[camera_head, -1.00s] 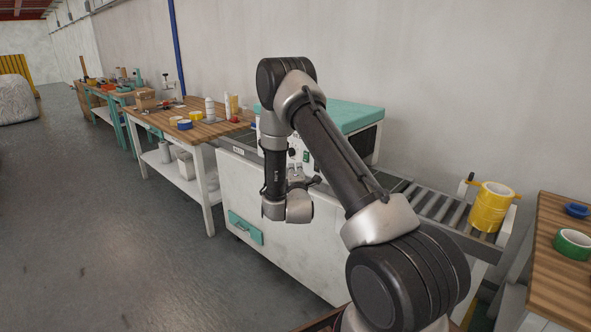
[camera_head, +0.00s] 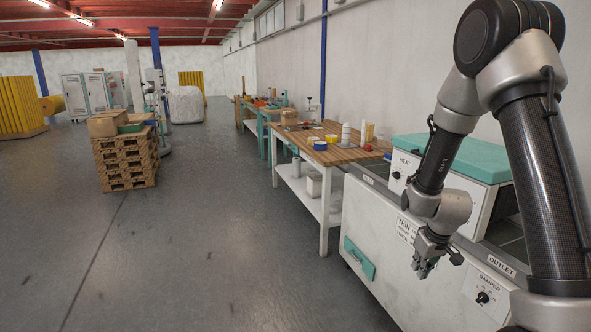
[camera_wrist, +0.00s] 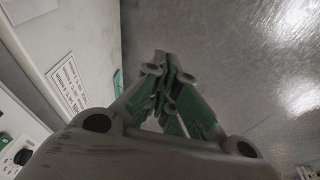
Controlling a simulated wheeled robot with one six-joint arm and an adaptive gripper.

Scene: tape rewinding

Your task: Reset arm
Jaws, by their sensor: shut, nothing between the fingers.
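My gripper (camera_head: 424,272) hangs at the end of my arm on the right of the head view, pointing down in front of the white machine (camera_head: 385,265). Its fingers are shut with nothing between them. In the wrist view my gripper (camera_wrist: 168,72) points down with its green-lined fingers together over the grey floor. The machine's white side (camera_wrist: 75,45) is at the left of that view, beside the fingers.
The machine has a teal lid (camera_head: 450,155) and a dial marked damper (camera_head: 483,297). A wooden workbench (camera_head: 345,155) with tape rolls and bottles stands behind it. A pallet stack (camera_head: 127,165) is at the far left. The floor (camera_head: 190,250) between is clear.

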